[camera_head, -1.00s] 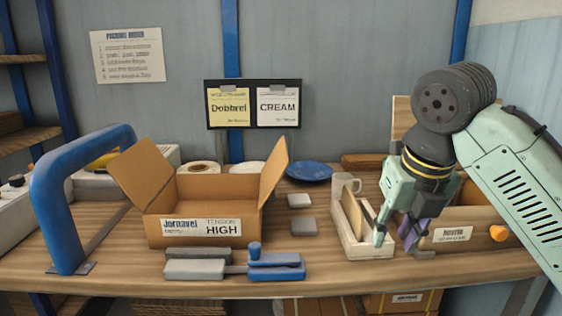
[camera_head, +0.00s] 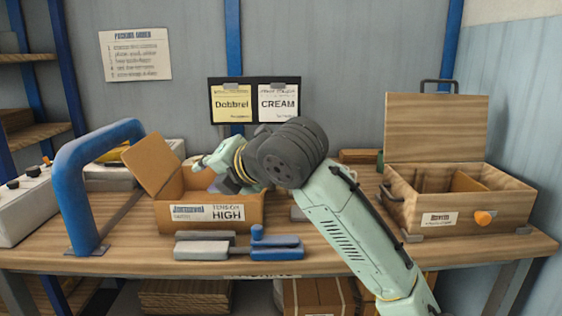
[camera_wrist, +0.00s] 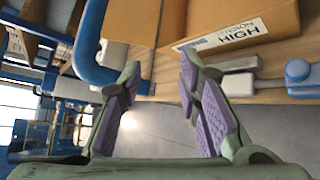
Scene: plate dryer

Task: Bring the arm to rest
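My gripper (camera_wrist: 160,75) is open and empty in the wrist view, its purple-padded fingers apart with floor and the table edge showing between them. In the head view my arm reaches up from the lower right and bends left. Its wrist hangs over the cardboard box (camera_head: 240,213) with the "HIGH" label, and the fingertips are largely hidden there. The box is open, with a flap raised on the left. It also shows at the top of the wrist view (camera_wrist: 272,22), beyond the fingers.
A blue arched frame (camera_head: 62,180) stands left of the box. A grey sealing tool with a blue handle (camera_head: 275,241) lies in front of it. An open wooden box (camera_head: 460,215) with raised lid stands right. Wooden table (camera_head: 350,262) is clear at its front right.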

